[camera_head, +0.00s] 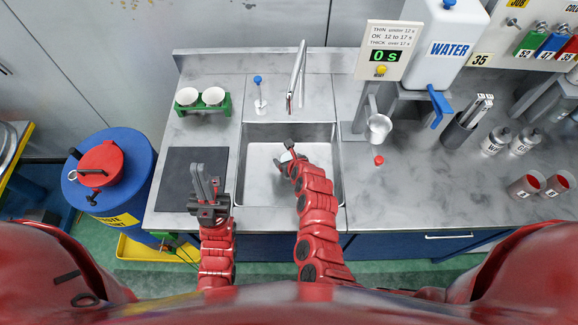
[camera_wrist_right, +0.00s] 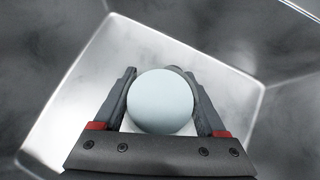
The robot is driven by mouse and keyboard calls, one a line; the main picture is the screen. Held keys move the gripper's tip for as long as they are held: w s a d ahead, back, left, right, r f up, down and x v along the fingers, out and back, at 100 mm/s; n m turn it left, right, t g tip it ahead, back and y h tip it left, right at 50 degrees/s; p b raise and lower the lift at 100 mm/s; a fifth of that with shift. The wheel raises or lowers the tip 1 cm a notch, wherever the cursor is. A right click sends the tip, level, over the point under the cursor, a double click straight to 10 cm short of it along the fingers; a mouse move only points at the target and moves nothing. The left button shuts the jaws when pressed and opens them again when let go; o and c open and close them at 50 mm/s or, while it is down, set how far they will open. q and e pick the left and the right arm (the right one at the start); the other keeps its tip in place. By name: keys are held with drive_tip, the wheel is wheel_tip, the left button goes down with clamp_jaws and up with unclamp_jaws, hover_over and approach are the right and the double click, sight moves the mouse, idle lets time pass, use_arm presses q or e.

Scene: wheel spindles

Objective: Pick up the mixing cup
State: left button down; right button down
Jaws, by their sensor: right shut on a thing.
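My right gripper (camera_head: 290,154) is over the sink, shut on a pale, round-faced thing (camera_wrist_right: 160,101). In the right wrist view this thing sits between both fingers, with a white part below its round face. Only a small white part of it (camera_head: 287,147) shows in the head view, and I cannot tell for sure that it is the mixing cup. A white cup (camera_head: 379,125) is at the metal stand right of the sink. Two white cups (camera_head: 214,96) sit in a green rack (camera_head: 201,109). My left gripper (camera_head: 207,181) is open and empty over the dark mat.
The sink (camera_head: 262,188) has raised walls, and a faucet (camera_head: 297,75) stands behind it. A dark mat (camera_head: 180,163) lies to its left. A white water tank (camera_head: 440,42), a red cap (camera_head: 379,160) and several tins are to the right. The right counter's front is clear.

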drive_tip(key=shift+r, duration=0.1)
drive_tip(key=shift+r+b, duration=0.25)
drive_tip(key=shift+b, duration=0.4)
drive_tip(key=shift+s+d+r, duration=0.1)
drive_tip(key=shift+s, duration=0.2)
drive_tip(key=s, duration=0.1)
drive_tip(key=s+d+b, duration=0.1)
drive_tip(key=s+b, duration=0.1)
drive_tip(key=shift+s+d, duration=0.2)
drive_tip(key=shift+d, duration=0.05)
wheel_tip(320, 180, up, 14)
drive_tip(key=b, duration=0.1)
drive_tip(key=shift+w, duration=0.15)
drive_tip(key=shift+a+r, duration=0.1)
